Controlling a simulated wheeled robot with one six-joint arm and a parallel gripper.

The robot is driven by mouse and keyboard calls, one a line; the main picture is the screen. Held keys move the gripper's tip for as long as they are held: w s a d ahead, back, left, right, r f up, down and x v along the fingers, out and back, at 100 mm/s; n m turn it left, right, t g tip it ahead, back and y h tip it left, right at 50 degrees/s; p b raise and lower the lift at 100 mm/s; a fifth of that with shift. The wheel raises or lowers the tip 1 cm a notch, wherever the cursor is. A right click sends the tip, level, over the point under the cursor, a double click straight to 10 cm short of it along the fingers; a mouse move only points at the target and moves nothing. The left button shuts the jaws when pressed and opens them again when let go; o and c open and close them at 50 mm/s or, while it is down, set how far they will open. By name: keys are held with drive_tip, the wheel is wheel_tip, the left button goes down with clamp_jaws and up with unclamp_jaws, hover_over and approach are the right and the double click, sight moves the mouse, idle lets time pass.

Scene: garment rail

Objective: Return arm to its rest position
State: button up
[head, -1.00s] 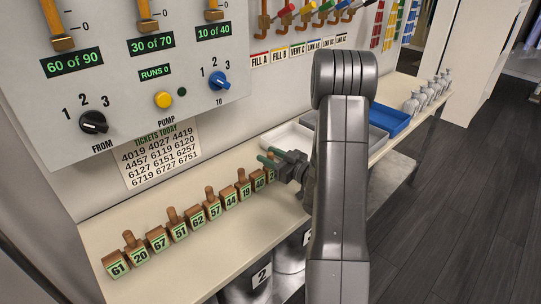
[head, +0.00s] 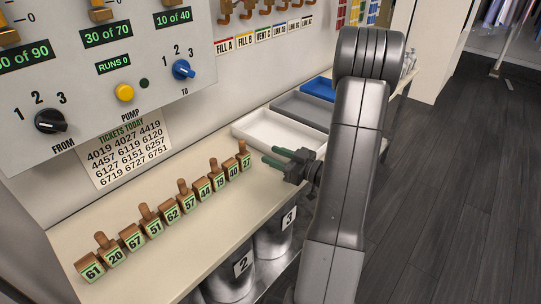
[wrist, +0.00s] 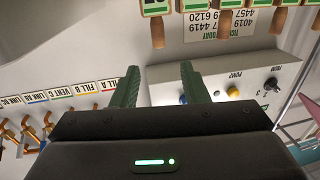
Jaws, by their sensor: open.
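My gripper (head: 275,156) is open, with its two green fingers apart and nothing between them. In the head view it hangs just above the bench, right of the wooden block numbered 27 (head: 244,158) and in front of the white tray (head: 262,146). My arm rises from the lower right of that view and bends at the top. In the wrist view the green fingers (wrist: 160,88) point toward the control panel (wrist: 262,92), and the picture is upside down. Several numbered wooden blocks hang into the top of the wrist view.
The row of numbered blocks (head: 154,223) stands along the bench (head: 218,228). Grey (head: 300,107) and blue (head: 319,89) trays lie beyond the white one. Metal containers marked 2 (head: 242,265) and 3 (head: 288,220) stand below. Dark floor (head: 460,180) is clear at right.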

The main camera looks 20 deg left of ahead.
sight(244, 144)
drive_tip(key=shift+a, duration=0.1)
drive_tip(key=p+x, duration=0.1)
drive_tip(key=x, duration=1.1)
drive_tip(key=shift+f, duration=0.1)
idle(0.4)
